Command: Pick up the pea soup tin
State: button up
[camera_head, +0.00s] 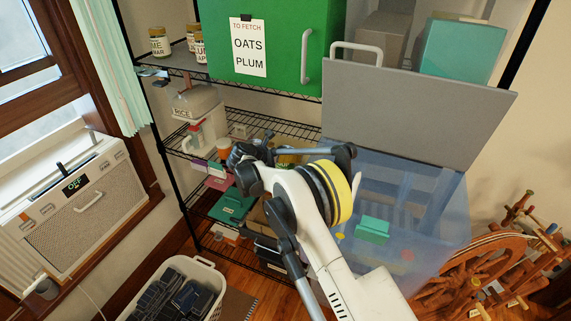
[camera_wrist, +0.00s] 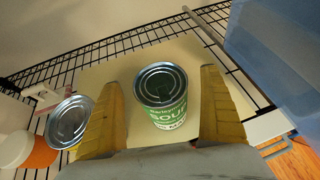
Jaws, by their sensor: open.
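A green-labelled tin (camera_wrist: 163,98) with a silver lid stands upright in the wrist view, between the yellow fingers of my gripper (camera_wrist: 163,78). The word SOUP shows on its label; I cannot read the kind for sure. My gripper is open, with a finger on each side of the tin and gaps to it. A second tin (camera_wrist: 70,122) with a silver lid is just outside the left finger, its label mostly hidden. In the head view my arm reaches to the wire shelf and mostly hides the tins.
The tins stand on a pale board (camera_wrist: 100,78) on the wire shelf. A white and orange container (camera_wrist: 28,150) is at the left. A blue translucent bin (camera_head: 400,205) stands right of my arm. A green box (camera_head: 275,45) is on the shelf above.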

jog(key=shift+s+r, duration=0.1)
jog(key=shift+c, duration=1.3)
jog(key=c, duration=1.3)
jog(key=shift+r, duration=0.1)
